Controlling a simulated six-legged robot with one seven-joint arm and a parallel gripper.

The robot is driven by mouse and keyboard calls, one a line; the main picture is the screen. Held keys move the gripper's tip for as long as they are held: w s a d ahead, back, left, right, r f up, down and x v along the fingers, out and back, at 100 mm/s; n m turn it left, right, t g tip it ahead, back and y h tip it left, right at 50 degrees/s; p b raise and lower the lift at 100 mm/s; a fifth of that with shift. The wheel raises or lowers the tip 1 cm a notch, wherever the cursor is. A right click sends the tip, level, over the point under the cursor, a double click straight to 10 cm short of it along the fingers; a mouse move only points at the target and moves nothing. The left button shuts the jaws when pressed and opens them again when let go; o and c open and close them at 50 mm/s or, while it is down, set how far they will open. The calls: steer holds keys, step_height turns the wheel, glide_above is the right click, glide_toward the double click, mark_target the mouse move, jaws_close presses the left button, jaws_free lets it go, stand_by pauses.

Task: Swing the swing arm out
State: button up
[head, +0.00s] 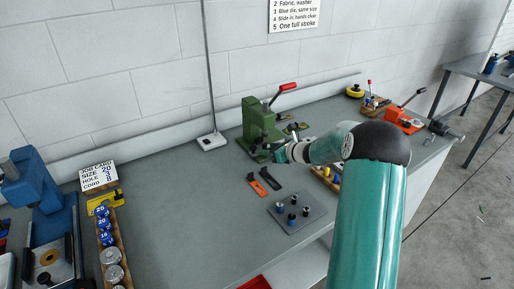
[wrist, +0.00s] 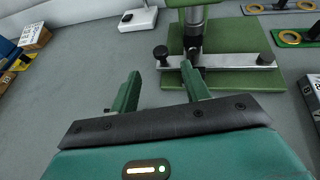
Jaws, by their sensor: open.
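The green press (head: 257,122) with a red-handled lever stands on the bench near the back wall. In the wrist view, a flat metal bar with black knobs, which looks like the swing arm (wrist: 229,61), lies across the green press base (wrist: 237,33), under the ram. My gripper (wrist: 161,72) is open, with nothing between its two green fingers. Its right fingertip shows just in front of the bar near the ram; I cannot tell whether they touch. The bar's left knob (wrist: 160,52) shows beyond the gap between the fingers. In the head view my gripper (head: 259,155) is at the front of the press, partly hidden.
A plate with several small dies (head: 297,212) and orange and black tools (head: 257,187) lie in front of the press. A blue press (head: 45,205) stands at left and an orange one (head: 400,119) at right. The bench centre-left is clear.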

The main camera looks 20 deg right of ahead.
mark_target(254, 147)
steer(key=x, duration=0.7)
steer(key=shift+w, duration=0.15)
steer(key=shift+a, duration=0.1)
jaws_close()
